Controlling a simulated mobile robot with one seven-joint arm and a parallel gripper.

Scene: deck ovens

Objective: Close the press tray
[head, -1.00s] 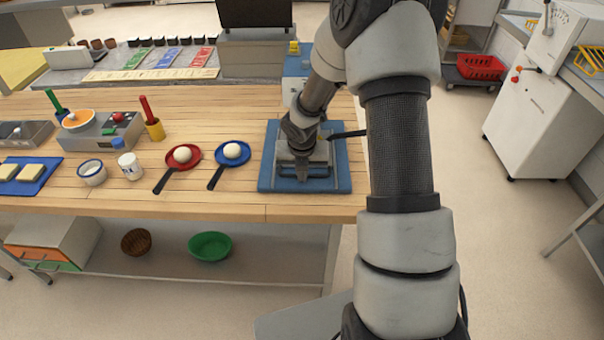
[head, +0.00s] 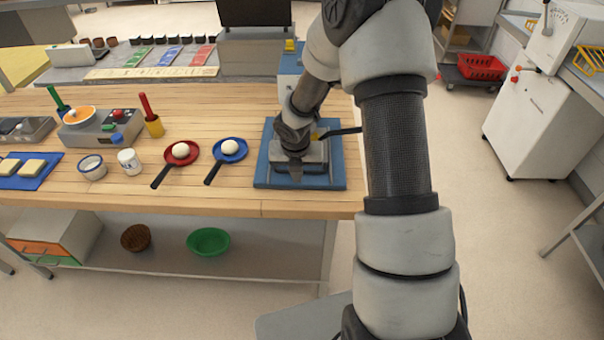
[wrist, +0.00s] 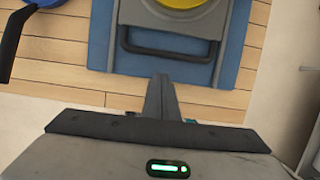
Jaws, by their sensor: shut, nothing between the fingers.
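The press stands on a blue base (head: 337,172) at the right end of the wooden table. Its grey tray (head: 315,152) is partly hidden by my arm. In the wrist view, a dark U-shaped handle (wrist: 168,56) spans the front of the tray, and part of a yellow round piece (wrist: 180,2) shows at the top edge. My gripper (head: 296,182) is in front of the tray, pointing down. In the wrist view its fingertips (wrist: 160,78) are together and empty, just on the near side of the handle bar. I cannot tell whether they touch it.
A blue pan (head: 229,150) and a red pan (head: 182,152), each with a white ball, lie left of the press. A white jar (head: 128,161) and a small bowl (head: 92,168) stand further left. Open floor lies right of the table.

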